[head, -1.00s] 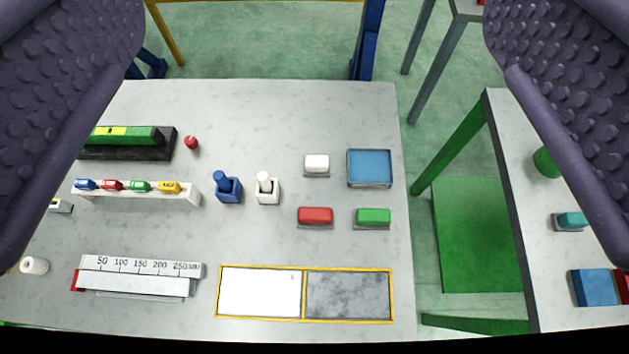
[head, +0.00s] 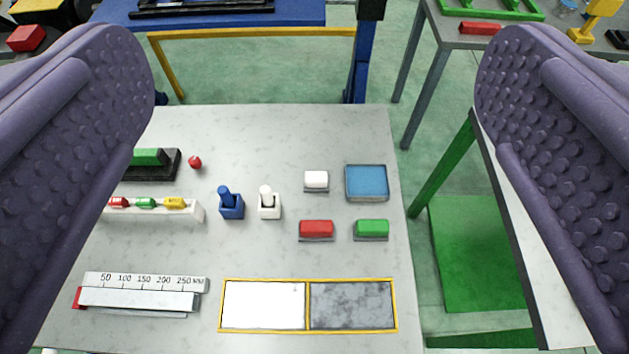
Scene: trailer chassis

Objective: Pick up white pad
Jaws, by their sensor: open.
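The white pad (head: 316,179) is a small rounded white block on a thin grey base. It sits on the pale table (head: 290,128), left of a blue square tray (head: 367,182) and above a red pad (head: 316,229). A green pad (head: 371,228) sits to the right of the red one. My gripper (head: 315,110) is open and empty, with its two purple studded fingers at the left and right of the picture. The white pad lies between the fingers in the picture, apart from both.
A blue holder (head: 230,205) and a white holder (head: 269,204), each with an upright piece, stand left of the pad. A yellow-framed two-part panel (head: 307,331) lies at the front. A red ball (head: 195,162) is at left. The table's far part is clear.

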